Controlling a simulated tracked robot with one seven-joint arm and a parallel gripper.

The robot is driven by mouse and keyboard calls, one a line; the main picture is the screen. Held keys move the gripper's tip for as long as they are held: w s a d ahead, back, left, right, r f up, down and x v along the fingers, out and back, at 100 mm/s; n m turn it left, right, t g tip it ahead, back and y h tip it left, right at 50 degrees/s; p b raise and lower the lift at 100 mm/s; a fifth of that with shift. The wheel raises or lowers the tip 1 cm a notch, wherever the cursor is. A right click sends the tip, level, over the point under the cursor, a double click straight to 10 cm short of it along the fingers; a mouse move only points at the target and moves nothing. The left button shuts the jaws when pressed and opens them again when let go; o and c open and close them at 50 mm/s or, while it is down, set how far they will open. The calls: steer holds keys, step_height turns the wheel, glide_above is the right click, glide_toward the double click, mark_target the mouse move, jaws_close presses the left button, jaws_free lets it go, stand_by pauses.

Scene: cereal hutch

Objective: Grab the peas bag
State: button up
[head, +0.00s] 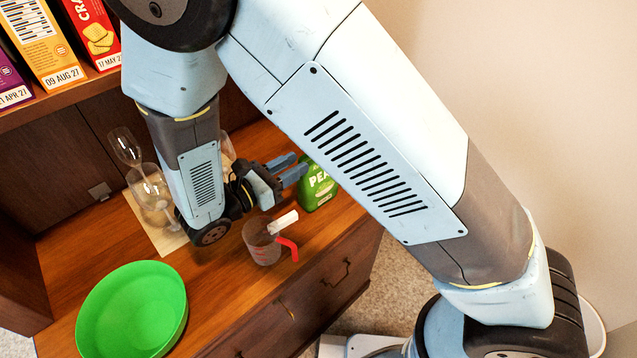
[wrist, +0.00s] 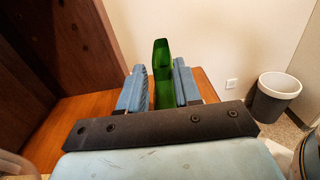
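The peas bag (head: 318,187) is green with "PEA" lettering and stands upright near the right end of the wooden counter. My gripper (head: 298,166) is low over the counter with its blue fingers pointing at the bag, the tips at its upper left side. In the wrist view the bag (wrist: 162,65) shows edge-on as a narrow green shape between the two fingers (wrist: 160,88). The fingers are apart, with a gap on the left side of the bag. The right finger looks very close to it; I cannot tell whether they touch.
A measuring cup (head: 262,243) with a red handle stands in front of my gripper. Clear glassware (head: 148,190) stands on a pale mat (head: 167,238) at left. A green bowl (head: 133,310) is at front left. Boxes (head: 45,45) fill the shelf above. A bin (wrist: 275,95) stands on the floor.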

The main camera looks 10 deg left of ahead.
mark_target(318, 177)
steer(key=shift+x, duration=3.8)
steer(key=shift+s+f, duration=0.1)
steer(key=shift+f, duration=0.05)
jaws_close()
